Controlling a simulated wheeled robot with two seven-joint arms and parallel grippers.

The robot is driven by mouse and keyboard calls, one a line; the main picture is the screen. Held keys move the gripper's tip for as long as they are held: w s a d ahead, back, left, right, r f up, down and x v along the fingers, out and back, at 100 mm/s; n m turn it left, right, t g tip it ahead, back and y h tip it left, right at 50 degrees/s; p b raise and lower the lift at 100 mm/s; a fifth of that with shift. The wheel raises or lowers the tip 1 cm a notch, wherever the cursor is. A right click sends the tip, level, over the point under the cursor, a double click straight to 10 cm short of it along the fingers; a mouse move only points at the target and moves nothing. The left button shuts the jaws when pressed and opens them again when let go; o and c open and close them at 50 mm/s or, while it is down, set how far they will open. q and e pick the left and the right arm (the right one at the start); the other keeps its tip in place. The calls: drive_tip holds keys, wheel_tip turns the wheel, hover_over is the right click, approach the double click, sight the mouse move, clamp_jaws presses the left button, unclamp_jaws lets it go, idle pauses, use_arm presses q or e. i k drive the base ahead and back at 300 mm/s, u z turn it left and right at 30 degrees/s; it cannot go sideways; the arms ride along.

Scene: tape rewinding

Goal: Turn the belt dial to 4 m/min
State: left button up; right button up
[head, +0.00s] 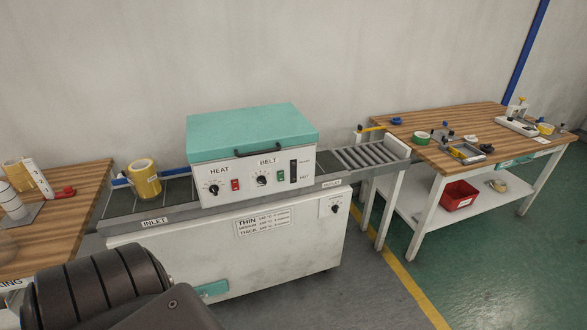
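The belt dial (261,180) is a small black knob on the white front panel of the shrink machine, under the label BELT. Its pointer and scale are too small to read. The heat dial (213,190) is a similar black knob to its left, under HEAT. Neither gripper shows in the head view. A dark ribbed part, apparently of my own arm, fills the bottom left corner, well apart from the dials.
A red switch (235,185) and a green switch (281,176) flank the belt dial. A teal lid (250,132) covers the machine. A yellow tape roll (144,179) stands at the inlet. Wooden tables (65,235) stand at both ends. The floor in front right is clear.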

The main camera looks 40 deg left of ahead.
sight(262, 180)
drive_tip(key=u, duration=0.3)
drive_tip(key=i, duration=0.95)
drive_tip(key=u, duration=0.55)
